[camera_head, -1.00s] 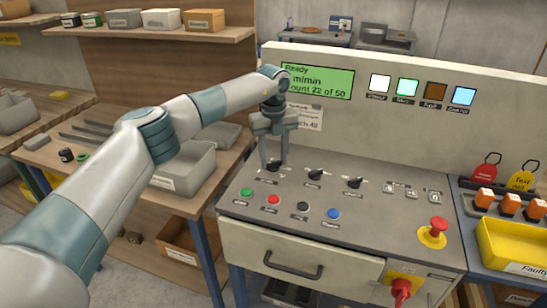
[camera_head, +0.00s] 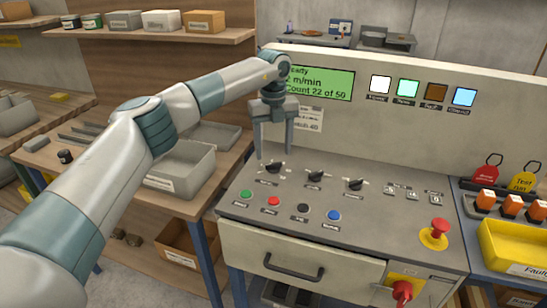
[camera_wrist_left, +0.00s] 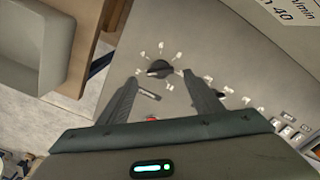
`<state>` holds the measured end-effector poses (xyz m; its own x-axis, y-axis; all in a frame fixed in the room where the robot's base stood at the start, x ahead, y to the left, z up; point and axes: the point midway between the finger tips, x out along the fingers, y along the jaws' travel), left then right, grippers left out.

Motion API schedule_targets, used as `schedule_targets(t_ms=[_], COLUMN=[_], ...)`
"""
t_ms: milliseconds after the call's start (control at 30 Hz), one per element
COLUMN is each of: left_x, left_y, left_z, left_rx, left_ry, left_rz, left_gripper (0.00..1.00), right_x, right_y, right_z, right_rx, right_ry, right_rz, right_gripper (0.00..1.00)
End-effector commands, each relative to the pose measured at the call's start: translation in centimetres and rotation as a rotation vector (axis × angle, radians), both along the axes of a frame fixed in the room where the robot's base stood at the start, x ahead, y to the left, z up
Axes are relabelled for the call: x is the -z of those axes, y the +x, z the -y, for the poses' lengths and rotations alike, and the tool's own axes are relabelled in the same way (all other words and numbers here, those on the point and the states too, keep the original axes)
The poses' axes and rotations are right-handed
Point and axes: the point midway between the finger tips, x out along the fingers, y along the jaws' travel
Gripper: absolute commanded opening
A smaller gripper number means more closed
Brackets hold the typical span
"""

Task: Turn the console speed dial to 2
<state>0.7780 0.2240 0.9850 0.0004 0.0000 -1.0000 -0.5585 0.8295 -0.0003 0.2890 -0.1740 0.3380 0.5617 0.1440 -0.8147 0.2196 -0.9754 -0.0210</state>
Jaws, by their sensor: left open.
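The leftmost black dial (camera_head: 274,167) sits on the sloped grey console panel (camera_head: 400,213). My left gripper (camera_head: 275,157) is open, with its fingers pointing down just above this dial. In the left wrist view the dial (camera_wrist_left: 159,69) shows ahead of and between the open fingertips (camera_wrist_left: 162,78), with a ring of small marks around it that are too blurred to read. The green display (camera_head: 320,82) reads "2 m/min" and "Count 22 of 50", its left edge partly covered by my arm. My right gripper is not in view.
Two more dials (camera_head: 316,176) (camera_head: 355,184) sit to the right. Green, red, black and blue buttons (camera_head: 334,215) line the front. A red emergency button (camera_head: 439,227) is at the right. A grey bin (camera_head: 181,167) stands left of the console.

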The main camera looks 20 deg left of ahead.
Motion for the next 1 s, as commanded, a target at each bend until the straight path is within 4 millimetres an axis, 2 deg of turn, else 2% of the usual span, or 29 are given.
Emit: schedule_targets(t_ms=[400, 600, 800, 1000], left_x=[-8.5, -11.7, -13.2, -13.4], left_y=[0.1, 0.1, 0.0, 0.0], left_z=[0.1, 0.0, 0.0, 0.0], left_rx=[-0.001, -0.002, 0.0, 0.0], left_ry=[-0.001, -0.001, -0.001, -0.001], left_rz=[0.004, 0.003, 0.001, 0.001], left_gripper=[0.59, 0.59, 0.59, 0.59], right_x=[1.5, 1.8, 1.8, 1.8], right_y=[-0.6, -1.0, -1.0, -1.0], right_z=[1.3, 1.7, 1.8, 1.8], right_rx=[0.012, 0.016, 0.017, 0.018], right_ry=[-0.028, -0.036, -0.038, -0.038], right_rz=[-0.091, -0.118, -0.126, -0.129], right_gripper=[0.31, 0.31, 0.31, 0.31])
